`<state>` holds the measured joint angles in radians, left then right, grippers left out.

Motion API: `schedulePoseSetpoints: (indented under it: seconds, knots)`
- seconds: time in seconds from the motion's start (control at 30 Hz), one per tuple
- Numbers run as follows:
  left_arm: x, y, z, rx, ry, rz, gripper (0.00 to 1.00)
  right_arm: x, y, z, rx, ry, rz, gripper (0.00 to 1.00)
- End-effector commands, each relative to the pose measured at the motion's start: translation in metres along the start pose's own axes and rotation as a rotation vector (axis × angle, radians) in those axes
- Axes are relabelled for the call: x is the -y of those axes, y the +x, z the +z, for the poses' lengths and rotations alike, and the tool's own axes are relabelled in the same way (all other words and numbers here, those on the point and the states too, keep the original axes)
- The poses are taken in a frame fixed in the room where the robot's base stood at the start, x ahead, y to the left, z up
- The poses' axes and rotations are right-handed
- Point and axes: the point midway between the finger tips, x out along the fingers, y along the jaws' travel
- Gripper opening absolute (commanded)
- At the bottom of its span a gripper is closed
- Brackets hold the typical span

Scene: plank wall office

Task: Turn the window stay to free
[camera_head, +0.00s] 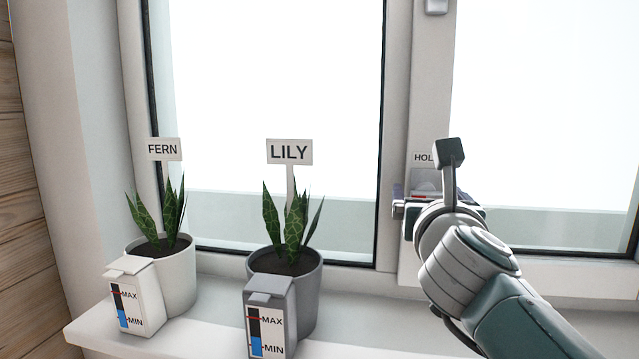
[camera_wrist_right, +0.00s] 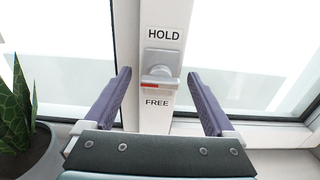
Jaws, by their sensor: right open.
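In the head view the stay (camera_head: 425,182) is partly hidden by my right arm. I cannot tell which label the stay is set to. My right gripper (camera_wrist_right: 158,74) is open, its two purple fingers on either side of the stay with gaps to it. It also shows in the head view (camera_head: 438,200). My left gripper is out of view.
On the sill (camera_head: 105,330) at left stand a FERN pot (camera_head: 178,280) and a grey LILY pot (camera_head: 306,295). A white water gauge (camera_head: 135,295) and a grey one (camera_head: 268,315) stand before them. Window panes flank the post. The sill between the LILY pot and my arm is clear.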

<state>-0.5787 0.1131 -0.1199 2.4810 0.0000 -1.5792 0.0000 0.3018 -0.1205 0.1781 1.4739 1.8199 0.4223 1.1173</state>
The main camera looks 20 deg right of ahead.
Motion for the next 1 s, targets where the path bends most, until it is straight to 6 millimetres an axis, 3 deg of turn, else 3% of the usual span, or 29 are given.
schedulePoseSetpoints:
  seconds: [0.27, 1.0]
  knots:
    - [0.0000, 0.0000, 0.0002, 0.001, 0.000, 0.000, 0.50, 0.0007, 0.0001, -0.0001, 0.000, 0.000, 0.000, 0.90]
    - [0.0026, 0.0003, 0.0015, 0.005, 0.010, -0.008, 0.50, 0.0007, 0.0002, 0.0001, 0.001, 0.000, 0.000, 0.07]
